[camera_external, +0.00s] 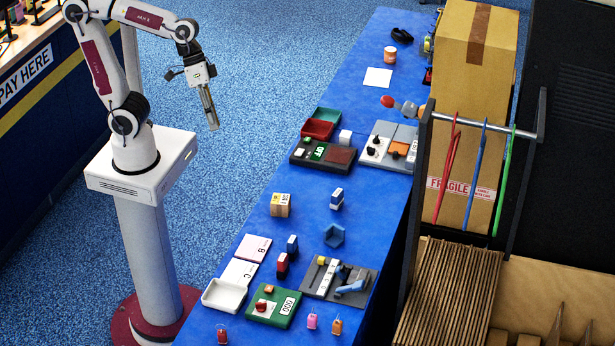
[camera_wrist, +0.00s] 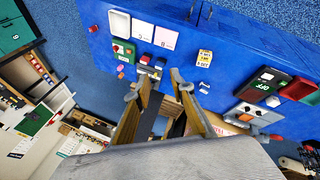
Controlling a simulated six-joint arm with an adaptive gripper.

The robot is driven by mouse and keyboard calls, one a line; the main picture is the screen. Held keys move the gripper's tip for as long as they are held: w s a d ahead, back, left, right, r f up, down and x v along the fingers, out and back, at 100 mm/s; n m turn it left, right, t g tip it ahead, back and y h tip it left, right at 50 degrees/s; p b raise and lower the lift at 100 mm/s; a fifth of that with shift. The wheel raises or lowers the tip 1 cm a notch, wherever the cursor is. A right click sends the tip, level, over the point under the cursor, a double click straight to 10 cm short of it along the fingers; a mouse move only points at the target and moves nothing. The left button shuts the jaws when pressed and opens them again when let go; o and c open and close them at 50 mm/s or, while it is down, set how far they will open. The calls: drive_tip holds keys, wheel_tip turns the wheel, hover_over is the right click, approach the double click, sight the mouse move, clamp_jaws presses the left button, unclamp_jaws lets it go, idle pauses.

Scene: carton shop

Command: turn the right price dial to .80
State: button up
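No dial can be read clearly as the right price dial. The grey panel (camera_external: 404,132) at the far right of the blue table carries small black knobs (camera_external: 372,151) and an orange block. The green panel (camera_external: 258,293) at the near end carries a red knob (camera_external: 262,307) and a white number plate (camera_external: 287,306). No .80 marking is legible. My gripper (camera_external: 213,126) hangs over the floor left of the table, apart from everything. In the wrist view my gripper (camera_wrist: 157,80) shows its fingers spread, with nothing held between them.
A dark panel with a green display (camera_external: 318,152) stands beside red and green trays (camera_external: 318,129). A numbered block (camera_external: 280,205), a blue holder (camera_external: 334,236) and a grey lever panel (camera_external: 318,284) share the table (camera_external: 235,325). A hanger rack (camera_external: 535,135) and large carton (camera_external: 470,100) stand right.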

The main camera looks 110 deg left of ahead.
drive_tip(key=w+a+f+n+t+h, duration=0.1)
drive_tip(key=w+a+n+h, duration=0.2)
drive_tip(key=w, duration=0.5)
drive_tip(key=w+a+f+n, duration=0.2)
drive_tip(key=w+n, duration=0.3)
drive_tip(key=w, duration=0.2)
drive_tip(key=w+a+f+n+t, duration=0.3)
drive_tip(key=w+a+f+n, duration=0.35)
drive_tip(key=w+a, duration=0.45)
drive_tip(key=n+t+y, duration=0.5)
drive_tip(key=n+y, duration=0.1)
drive_tip(key=n, duration=1.1)
approach(371, 150)
drive_tip(key=shift+w+a+r+m, duration=0.15)
drive_tip(key=shift+a+m, duration=0.1)
drive_tip(key=shift+a, duration=0.15)
drive_tip(key=shift+w, duration=0.15)
drive_tip(key=shift+x, duration=3.75)
drive_tip(key=shift+d, duration=0.1)
